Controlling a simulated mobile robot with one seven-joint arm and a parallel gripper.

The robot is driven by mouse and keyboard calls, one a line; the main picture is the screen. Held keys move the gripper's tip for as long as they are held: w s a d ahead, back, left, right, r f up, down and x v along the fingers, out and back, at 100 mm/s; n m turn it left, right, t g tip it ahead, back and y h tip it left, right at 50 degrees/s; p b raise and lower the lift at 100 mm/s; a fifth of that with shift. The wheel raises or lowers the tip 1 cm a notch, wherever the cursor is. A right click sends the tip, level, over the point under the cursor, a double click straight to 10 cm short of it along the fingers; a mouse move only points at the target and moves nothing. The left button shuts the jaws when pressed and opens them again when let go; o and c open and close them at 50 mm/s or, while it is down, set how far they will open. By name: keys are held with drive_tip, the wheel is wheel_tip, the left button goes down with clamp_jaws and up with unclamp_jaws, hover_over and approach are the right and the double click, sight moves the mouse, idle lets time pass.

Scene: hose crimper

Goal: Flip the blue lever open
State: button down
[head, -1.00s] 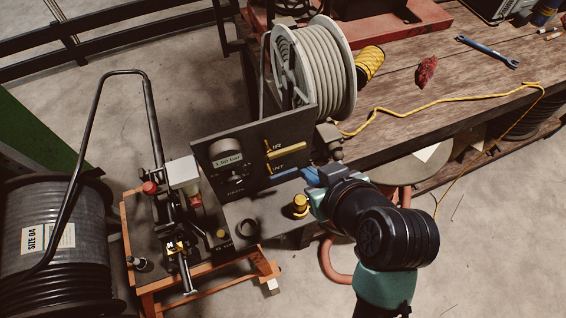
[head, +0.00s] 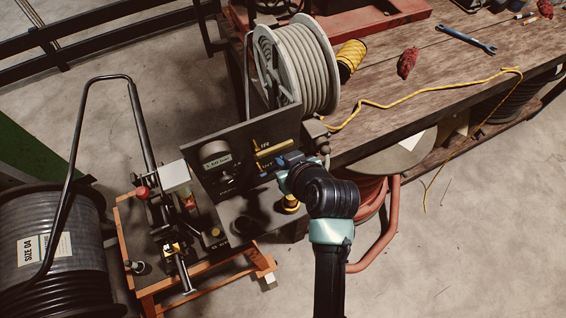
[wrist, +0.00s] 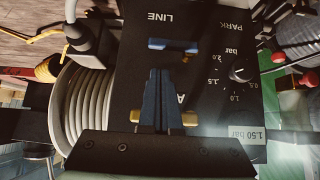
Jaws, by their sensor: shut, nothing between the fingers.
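The blue lever (wrist: 172,45) shows in the wrist view as a short bar lying across the dark panel (wrist: 205,80), beside the LINE label. My gripper (wrist: 160,72) is shut and empty, with its dark blue fingers side by side and their tips just below the lever in that picture. I cannot tell whether they touch it. In the head view my gripper (head: 286,162) is close against the panel's front, and the blue lever cannot be told apart from the fingers there. A yellow lever (head: 275,149) sits just above; its ends show behind my fingers in the wrist view (wrist: 188,119).
A pressure gauge reading 1.50 bar (head: 216,158) and a knob (wrist: 240,73) are on the panel. A grey hose reel (head: 312,70) stands behind it. A workbench (head: 420,85) lies right.

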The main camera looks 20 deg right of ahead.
drive_tip(key=shift+s+f, duration=0.1)
drive_tip(key=shift+f, duration=1.15)
drive_tip(key=shift+d+f+m+y, duration=0.25)
drive_tip(key=shift+f+m+y, duration=0.1)
drive_tip(key=shift+y, duration=0.15)
drive_tip(key=shift+f+m+t+y+b, duration=0.15)
drive_tip(key=shift+f+m+y+b, duration=0.7)
drive_tip(key=shift+f+y+b, duration=1.15)
drive_tip(key=shift+f+m+t+y+b, duration=0.15)
drive_tip(key=shift+f+m+y+b, duration=0.85)
drive_tip(key=shift+b, duration=1.8)
drive_tip(key=shift+f, duration=0.2)
drive_tip(key=shift+r, duration=0.1)
